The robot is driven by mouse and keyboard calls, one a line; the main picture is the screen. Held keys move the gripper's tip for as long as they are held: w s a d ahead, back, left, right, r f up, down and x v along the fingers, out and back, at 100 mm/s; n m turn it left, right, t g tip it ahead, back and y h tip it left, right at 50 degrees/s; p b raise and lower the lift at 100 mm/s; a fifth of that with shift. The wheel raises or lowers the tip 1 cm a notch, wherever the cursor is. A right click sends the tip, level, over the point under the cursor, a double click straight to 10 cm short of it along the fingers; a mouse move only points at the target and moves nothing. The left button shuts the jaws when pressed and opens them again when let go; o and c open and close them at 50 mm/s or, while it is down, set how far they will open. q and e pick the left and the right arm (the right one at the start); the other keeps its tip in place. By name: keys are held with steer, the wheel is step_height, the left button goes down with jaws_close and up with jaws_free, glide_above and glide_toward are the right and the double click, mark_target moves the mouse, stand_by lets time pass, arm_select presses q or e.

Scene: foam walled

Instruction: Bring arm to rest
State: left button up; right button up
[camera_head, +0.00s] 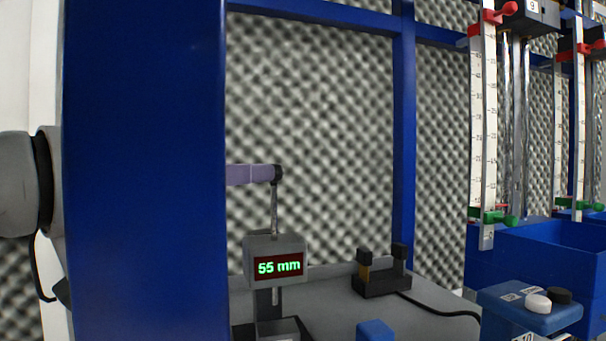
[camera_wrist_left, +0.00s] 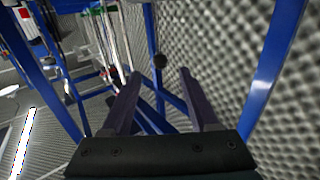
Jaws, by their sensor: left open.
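In the wrist view my left gripper (camera_wrist_left: 162,82) is open, its two dark purple fingers spread apart. In the head view a grey rounded arm part of mine (camera_head: 18,185) shows at the left edge and passes out of sight at a broad blue post (camera_head: 145,170). My right gripper is in neither view.
A black two-post block (camera_head: 383,287) stands on the grey table (camera_head: 340,302). Scaled columns (camera_head: 482,130), a blue bin (camera_head: 535,247) and a blue button box (camera_head: 520,312) are right. Foam walls lie behind.

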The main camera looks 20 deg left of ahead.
arm_select(q)
steer(key=shift+f, duration=0.1)
steer(key=s+f+n+g+y, duration=0.1)
steer(key=s+f+g+y, duration=0.1)
steer(key=s+f, duration=0.35)
steer(key=s+a+f+n+g+y, duration=0.1)
steer(key=s+f+g+y, duration=0.15)
steer(key=f, duration=0.55)
steer(key=s+f+g+y, duration=0.1)
steer(key=s+f+g, duration=0.15)
steer(key=f, duration=0.45)
steer(key=s+f+g+p, duration=0.1)
steer(key=s+f+g, duration=0.25)
steer(key=s, duration=0.45)
steer(key=s+f+g, duration=0.3)
steer(key=s+f, duration=0.1)
steer(key=s, duration=0.4)
step_height(320, 180, up, 25)
steer(key=p, duration=2.4)
steer(key=shift+w+a+p, duration=0.3)
steer(key=shift+w+p, duration=0.1)
steer(key=shift+w, duration=0.05)
